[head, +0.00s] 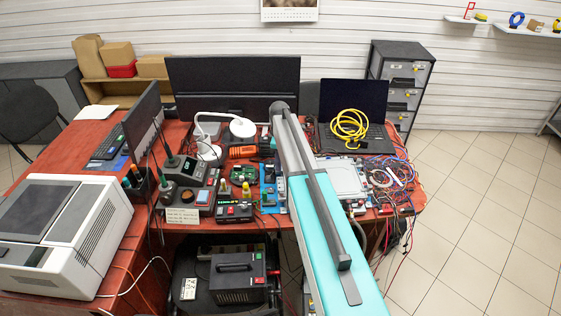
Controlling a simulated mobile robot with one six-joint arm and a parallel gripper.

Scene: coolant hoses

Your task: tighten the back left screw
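No screw can be made out in the head view; any screw is too small to see or hidden. A flat silver-white box (343,178) lies on the red desk (405,196), just right of my arm. My large teal and grey arm reaches from the bottom right up over the desk's middle and covers part of it. My gripper is not visible, and nothing shows whether it holds anything.
Tangled coloured cables (392,178) lie right of the box. A laptop (353,115) with a coiled yellow cable (349,127) stands behind. A soldering station (192,172), black power supply (234,211) and white lamp (242,128) crowd the left. Tiled floor (480,200) is clear at right.

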